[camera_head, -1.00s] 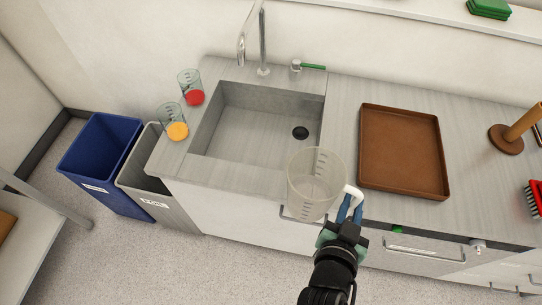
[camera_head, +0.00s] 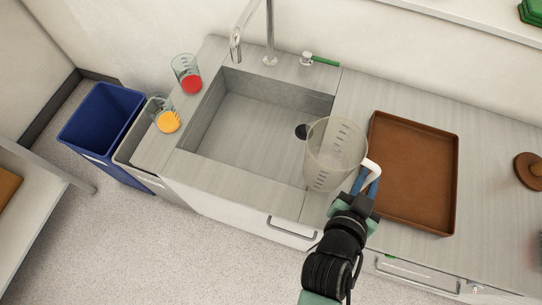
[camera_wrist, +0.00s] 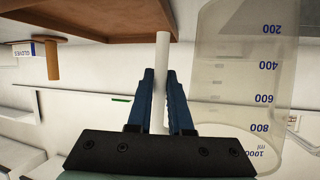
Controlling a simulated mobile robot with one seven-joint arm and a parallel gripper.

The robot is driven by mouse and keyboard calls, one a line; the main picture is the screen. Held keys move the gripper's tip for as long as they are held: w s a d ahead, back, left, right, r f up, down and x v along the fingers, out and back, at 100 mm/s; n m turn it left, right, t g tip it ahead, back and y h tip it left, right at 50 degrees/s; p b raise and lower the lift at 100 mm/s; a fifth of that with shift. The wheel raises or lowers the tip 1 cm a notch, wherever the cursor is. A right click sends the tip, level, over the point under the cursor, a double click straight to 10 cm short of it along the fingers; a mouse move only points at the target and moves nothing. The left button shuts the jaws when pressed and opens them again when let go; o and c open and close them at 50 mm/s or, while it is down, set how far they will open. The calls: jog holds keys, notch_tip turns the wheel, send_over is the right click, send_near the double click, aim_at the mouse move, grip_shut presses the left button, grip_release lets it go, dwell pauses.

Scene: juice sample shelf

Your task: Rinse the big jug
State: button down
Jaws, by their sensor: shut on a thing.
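The big jug (camera_head: 333,155) is clear with graduation marks and a white handle. My gripper (camera_head: 367,183) is shut on that handle and holds the jug over the front right of the sink area, partly covering the basin's right edge. In the wrist view the blue fingers (camera_wrist: 160,100) close on the white handle (camera_wrist: 162,75), and the jug's marked wall (camera_wrist: 240,70) stands beside them. The sink (camera_head: 250,135) is a grey basin with a dark drain (camera_head: 301,131).
Beakers with red (camera_head: 191,84) and orange (camera_head: 168,121) contents stand on the counter left of the sink. A brown tray (camera_head: 415,170) lies on the right. A blue bin (camera_head: 98,125) and a grey bin (camera_head: 150,180) stand on the floor at the left.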

aim_at(326, 139)
jog(key=shift+w, duration=0.1)
jog(key=shift+w+a+n+h+b, duration=0.2)
jog(key=shift+a+n+h+b, duration=0.15)
jog(key=shift+n+b, duration=0.25)
jog(key=shift+w+a+r+n+g+h+p, duration=0.25)
jog(key=shift+w+a+r+n+h+p, duration=0.15)
jog(key=shift+a+r+n+p, duration=0.35)
jog(key=shift+w+a+r+n+g+h+p, duration=0.3)
jog(key=shift+w+a+r+n+h+p, duration=0.25)
jog(key=shift+r, duration=0.45)
jog(key=shift+w+a+r+n+g+h+p, duration=0.3)
jog(key=shift+a+r+n+p, duration=0.2)
jog(key=shift+a+r+n, duration=0.3)
jog(key=shift+w+a+r+n+h+p, duration=0.3)
jog(key=shift+a+r+n+h+p, duration=0.1)
jog(key=shift+a+n+p, duration=0.1)
jog(key=shift+w+a+r+n, duration=0.25)
jog(key=shift+r+n, duration=0.05)
jog(key=shift+n, duration=0.2)
jog(key=shift+w+a+f+n+h, duration=0.2)
jog(key=shift+w+a+n+h, duration=0.05)
jog(key=shift+a+n+h, duration=0.15)
jog(key=shift+w+a+f+n+h, duration=0.2)
jog(key=shift+a+n+h, duration=0.1)
jog(key=shift+n+h, duration=0.1)
jog(key=shift+w+a+r+n, duration=0.15)
jog(key=shift+w+a+n, duration=0.25)
jog(key=shift+a+n, duration=0.25)
dwell(2.3)
